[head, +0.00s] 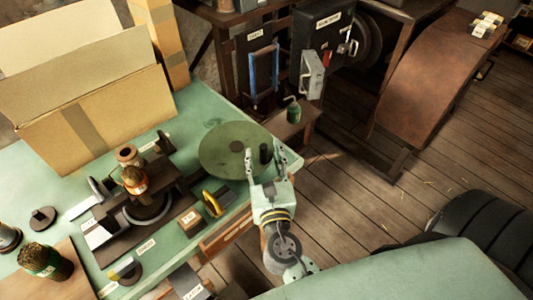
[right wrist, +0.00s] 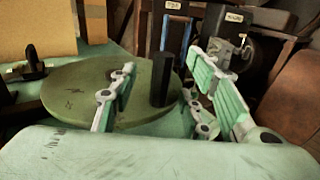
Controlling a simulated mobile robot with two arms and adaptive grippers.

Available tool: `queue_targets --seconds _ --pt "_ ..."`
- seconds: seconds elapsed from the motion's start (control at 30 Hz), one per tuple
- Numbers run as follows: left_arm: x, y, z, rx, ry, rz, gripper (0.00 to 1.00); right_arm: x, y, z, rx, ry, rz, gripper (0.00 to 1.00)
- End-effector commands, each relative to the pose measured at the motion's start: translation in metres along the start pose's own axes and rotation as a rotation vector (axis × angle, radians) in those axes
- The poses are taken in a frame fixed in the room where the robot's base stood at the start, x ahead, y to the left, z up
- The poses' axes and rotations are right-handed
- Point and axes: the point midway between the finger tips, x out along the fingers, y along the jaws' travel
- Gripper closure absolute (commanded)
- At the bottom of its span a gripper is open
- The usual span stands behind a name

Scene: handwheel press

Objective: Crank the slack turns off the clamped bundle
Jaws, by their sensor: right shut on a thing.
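The handwheel (head: 222,150) is a flat green disc on the bench, with a dark upright crank handle (head: 265,153) near its rim. My right gripper (head: 270,160) has its fingers on either side of that handle. In the right wrist view the handle (right wrist: 162,80) stands between the green-padded fingers, and the wheel (right wrist: 75,95) lies beyond them. My right gripper is shut on the handle. A bundle (head: 135,182) with an orange band stands upright in the dark press fixture (head: 165,195) left of the wheel. My left gripper is not in view.
An open cardboard box (head: 100,115) stands at the back left of the bench. Another bundle (head: 45,262) stands at the front left. The wheel is close to the bench's right edge, with wooden floor (head: 440,170) beyond.

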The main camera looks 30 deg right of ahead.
Motion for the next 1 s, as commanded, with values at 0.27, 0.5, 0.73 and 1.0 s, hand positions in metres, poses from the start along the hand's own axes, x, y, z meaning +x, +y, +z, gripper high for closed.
queue_targets --seconds 0.27,0.5,0.73,1.0 --pt "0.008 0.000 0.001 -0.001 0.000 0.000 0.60 -0.019 0.013 -0.002 0.006 0.002 0.012 0.64" --pt "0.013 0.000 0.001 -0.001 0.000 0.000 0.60 -0.034 0.020 -0.002 0.004 0.001 0.011 0.64" --pt "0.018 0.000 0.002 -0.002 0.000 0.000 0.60 -0.048 0.025 -0.001 0.002 0.001 0.007 0.64" --pt "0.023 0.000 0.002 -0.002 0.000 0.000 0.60 -0.064 0.032 -0.001 0.001 0.000 0.003 0.64"
